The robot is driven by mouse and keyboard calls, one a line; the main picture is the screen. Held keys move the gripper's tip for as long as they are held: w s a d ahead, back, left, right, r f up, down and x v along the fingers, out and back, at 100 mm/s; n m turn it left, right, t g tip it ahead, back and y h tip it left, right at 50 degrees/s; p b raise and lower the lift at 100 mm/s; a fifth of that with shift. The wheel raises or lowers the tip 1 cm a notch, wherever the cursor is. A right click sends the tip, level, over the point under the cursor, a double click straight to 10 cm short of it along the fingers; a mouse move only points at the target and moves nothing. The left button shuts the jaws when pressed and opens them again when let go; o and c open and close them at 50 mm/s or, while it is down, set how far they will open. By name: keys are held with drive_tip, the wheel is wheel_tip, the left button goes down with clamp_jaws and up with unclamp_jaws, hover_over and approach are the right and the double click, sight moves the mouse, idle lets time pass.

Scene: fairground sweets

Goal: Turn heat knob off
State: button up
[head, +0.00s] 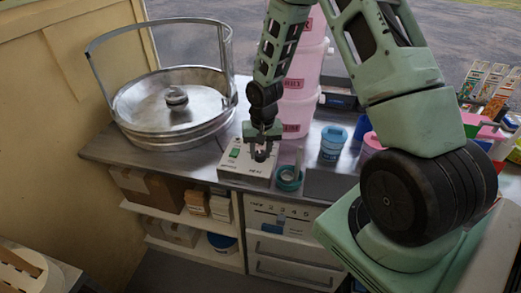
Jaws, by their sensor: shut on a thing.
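The heat knob is on a pale control box (244,172) at the front edge of the steel counter, with a small green switch and the printed word HEAT on it. My gripper (261,153) reaches down onto the right part of this box and is shut on the knob. The knob is mostly hidden by the fingers, so its setting cannot be read. The floss machine, a round metal bowl (134,101) with a clear guard, stands to the left behind the box.
A roll of teal tape (289,178) lies just right of the box. Stacked pink tubs (299,108) stand close behind my gripper. A blue-and-white tub (333,140) is further right. Shelves with cartons (152,188) and drawers (288,247) are below the counter.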

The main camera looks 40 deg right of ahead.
sight(262, 152)
drive_tip(key=n+p, duration=0.1)
drive_tip(key=n, duration=0.5)
drive_tip(key=shift+n, duration=0.4)
idle(0.3)
drive_tip(key=o, duration=1)
drive_tip(key=shift+c, duration=0.2)
wheel_tip(262, 152, up, 17)
drive_tip(key=b, duration=0.1)
drive_tip(key=shift+d+r+b, duration=0.2)
drive_tip(key=shift+d+b, duration=0.2)
drive_tip(key=shift+d, duration=0.05)
